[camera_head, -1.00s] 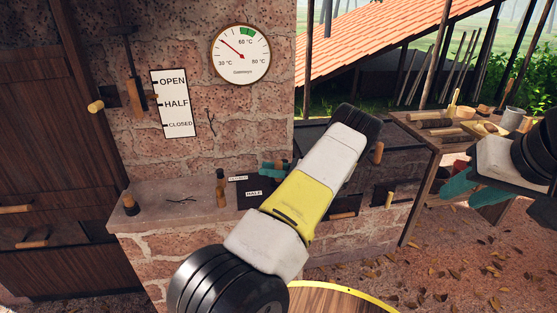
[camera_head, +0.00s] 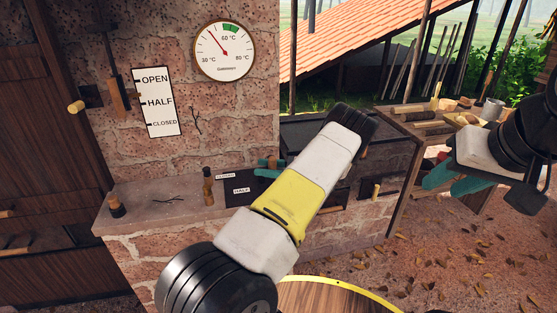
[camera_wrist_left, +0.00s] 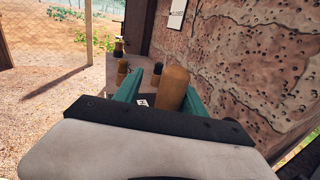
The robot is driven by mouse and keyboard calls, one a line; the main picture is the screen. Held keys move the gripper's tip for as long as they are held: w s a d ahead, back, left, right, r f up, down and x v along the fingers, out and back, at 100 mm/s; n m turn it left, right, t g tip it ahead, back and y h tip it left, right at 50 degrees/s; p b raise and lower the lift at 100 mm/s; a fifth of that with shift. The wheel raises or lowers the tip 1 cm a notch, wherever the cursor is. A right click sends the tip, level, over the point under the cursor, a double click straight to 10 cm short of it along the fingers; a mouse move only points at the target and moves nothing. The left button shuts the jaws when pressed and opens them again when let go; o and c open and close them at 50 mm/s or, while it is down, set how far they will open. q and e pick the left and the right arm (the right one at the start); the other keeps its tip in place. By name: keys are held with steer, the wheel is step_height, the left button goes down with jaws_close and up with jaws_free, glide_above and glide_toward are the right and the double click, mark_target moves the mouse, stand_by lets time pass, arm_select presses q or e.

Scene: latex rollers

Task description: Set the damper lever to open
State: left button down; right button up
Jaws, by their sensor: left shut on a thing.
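A dark plate (camera_head: 232,188) with "CLOSED" and "HALF" labels lies on the stone ledge; my left arm hides its right part. My left gripper (camera_head: 268,168) is over this plate, mostly hidden behind its own arm. In the left wrist view, its teal fingers (camera_wrist_left: 165,95) are shut on an upright wooden handle (camera_wrist_left: 173,88), which appears to be the damper lever. The lever's lower end and its exact setting are hidden. My right gripper (camera_head: 455,183) is at the right, with its teal fingers apart and nothing visible between them.
A wall sign (camera_head: 158,102) reads "OPEN", "HALF", "CLOSED", beside a hanging wooden handle (camera_head: 118,99). A round thermometer (camera_head: 224,51) is above. Wooden-handled items (camera_head: 208,186) stand on the ledge (camera_head: 150,203). A cluttered wooden table (camera_head: 400,119) stands right; a round yellow-rimmed top (camera_head: 335,298) is in front.

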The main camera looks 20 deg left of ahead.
arm_select(q)
steer(key=shift+s+d+f, duration=0.3)
steer(key=shift+s+d, duration=0.15)
steer(key=c, duration=1.1)
jaws_free()
steer(key=shift+s+d+r, duration=0.1)
steer(key=shift+r, duration=0.1)
steer(key=w+d, duration=0.1)
steer(key=d, duration=0.6)
steer(key=shift+w+d, duration=0.3)
steer(key=shift+w, duration=0.05)
